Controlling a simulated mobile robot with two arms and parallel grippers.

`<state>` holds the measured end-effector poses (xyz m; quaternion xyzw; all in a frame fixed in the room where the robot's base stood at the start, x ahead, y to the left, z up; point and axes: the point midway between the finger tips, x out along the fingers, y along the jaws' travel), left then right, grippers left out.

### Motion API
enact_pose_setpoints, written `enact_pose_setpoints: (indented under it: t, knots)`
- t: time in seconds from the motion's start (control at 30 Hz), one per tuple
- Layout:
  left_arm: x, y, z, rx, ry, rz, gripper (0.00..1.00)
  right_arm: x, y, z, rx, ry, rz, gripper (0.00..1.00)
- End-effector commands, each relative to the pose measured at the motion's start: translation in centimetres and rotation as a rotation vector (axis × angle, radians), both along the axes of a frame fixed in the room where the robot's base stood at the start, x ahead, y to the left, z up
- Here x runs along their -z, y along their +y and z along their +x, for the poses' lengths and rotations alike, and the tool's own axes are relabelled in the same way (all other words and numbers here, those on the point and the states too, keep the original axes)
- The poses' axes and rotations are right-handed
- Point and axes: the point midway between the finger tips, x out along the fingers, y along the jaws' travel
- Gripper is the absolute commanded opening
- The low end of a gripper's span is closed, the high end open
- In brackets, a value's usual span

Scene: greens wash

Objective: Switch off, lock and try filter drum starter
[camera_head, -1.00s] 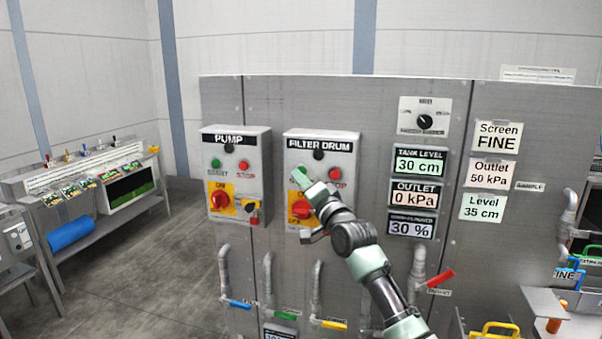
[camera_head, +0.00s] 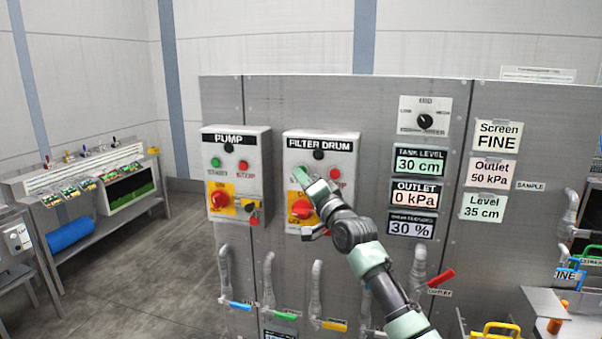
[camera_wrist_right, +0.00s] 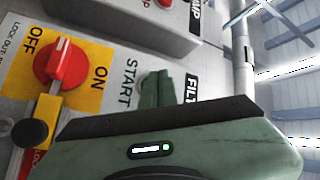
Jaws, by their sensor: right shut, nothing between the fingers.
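The filter drum starter (camera_head: 345,200) is a grey box beside the pump starter, with a dark lamp (camera_head: 318,155), a red stop button (camera_head: 334,174) and a red rotary switch (camera_head: 301,209) on a yellow plate. In the right wrist view the switch (camera_wrist_right: 62,65) has its white mark on the OFF side. A yellow piece with a black knob (camera_wrist_right: 30,132) sits beside it. My right gripper (camera_head: 301,174) is shut and empty, its fingertips over the START position beside the START label (camera_wrist_right: 126,85). They hide the start button; contact cannot be told. My left gripper is out of view.
The pump starter (camera_head: 207,155) stands close on the left. Displays (camera_head: 419,160) and a selector knob (camera_head: 425,121) are on the panel to the right. Pipes with coloured valve handles (camera_head: 240,305) stick out below. A bench (camera_head: 70,187) stands at left.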

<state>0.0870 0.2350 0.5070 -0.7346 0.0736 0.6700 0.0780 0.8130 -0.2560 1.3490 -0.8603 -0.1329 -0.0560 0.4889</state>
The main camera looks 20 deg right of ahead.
Motion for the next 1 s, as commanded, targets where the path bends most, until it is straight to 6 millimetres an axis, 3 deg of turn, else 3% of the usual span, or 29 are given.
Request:
enact_pose_setpoints:
  t: [1.0]
  knots:
    - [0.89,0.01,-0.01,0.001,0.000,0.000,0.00,-0.08,-0.55,0.80,0.000,-0.001,0.000,0.00]
